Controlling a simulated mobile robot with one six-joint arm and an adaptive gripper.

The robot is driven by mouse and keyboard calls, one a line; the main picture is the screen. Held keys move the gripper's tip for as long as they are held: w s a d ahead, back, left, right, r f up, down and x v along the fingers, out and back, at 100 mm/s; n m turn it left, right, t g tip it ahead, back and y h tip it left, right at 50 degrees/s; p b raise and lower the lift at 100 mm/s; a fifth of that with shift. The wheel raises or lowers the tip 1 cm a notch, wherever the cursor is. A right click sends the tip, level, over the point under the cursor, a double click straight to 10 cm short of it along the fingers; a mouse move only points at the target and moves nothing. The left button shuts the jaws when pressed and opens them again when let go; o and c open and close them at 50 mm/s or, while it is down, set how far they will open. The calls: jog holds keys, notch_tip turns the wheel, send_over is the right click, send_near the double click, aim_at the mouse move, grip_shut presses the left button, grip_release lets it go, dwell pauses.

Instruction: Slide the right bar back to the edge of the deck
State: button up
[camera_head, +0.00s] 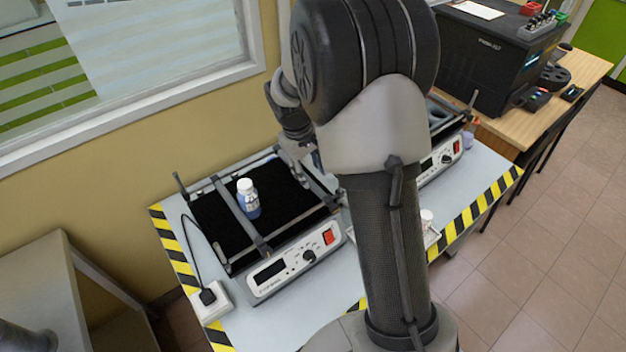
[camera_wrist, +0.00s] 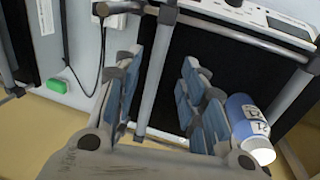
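The shaker's black deck (camera_head: 215,219) carries metal bars across it. A white-capped blue bottle (camera_head: 247,198) stands on the deck beside the middle bar (camera_head: 250,228); it also shows in the wrist view (camera_wrist: 245,122). The right bar (camera_wrist: 155,72) runs near the deck's edge, between my gripper's fingers in the picture. My gripper (camera_wrist: 164,92) is open, with blue pads and gaps visible on both sides of the bar. In the head view my gripper (camera_head: 302,150) is over the deck's back right part, and my arm hides much of the right bar.
The shaker's front panel (camera_head: 297,262) has a red switch and knob. A white power box (camera_head: 212,302) stands at front left. Another device with a red switch (camera_head: 457,146) is right of my arm. The window wall is behind the table.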

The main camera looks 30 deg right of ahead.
jog(key=shift+s+a+r, duration=0.1)
jog(key=shift+a+r, duration=0.15)
jog(key=shift+r, duration=1)
jog(key=shift+a+r, duration=0.25)
jog(key=shift+r, duration=1)
jog(key=shift+r, duration=0.1)
jog(key=s+a+r+m+t, duration=0.15)
jog(key=s+a+r, duration=0.35)
jog(key=s+r, duration=0.65)
jog(key=s+a+t+y, duration=0.1)
jog(key=s+a, duration=0.1)
jog(key=s, duration=0.5)
jog(key=s+a+t+y, duration=0.1)
jog(key=s+a, duration=0.1)
jog(key=s, duration=0.6)
jog(key=shift+s+a+r+m+t, duration=0.3)
jog(key=shift+a+r+m+t, duration=0.05)
jog(key=shift+a+r, duration=0.05)
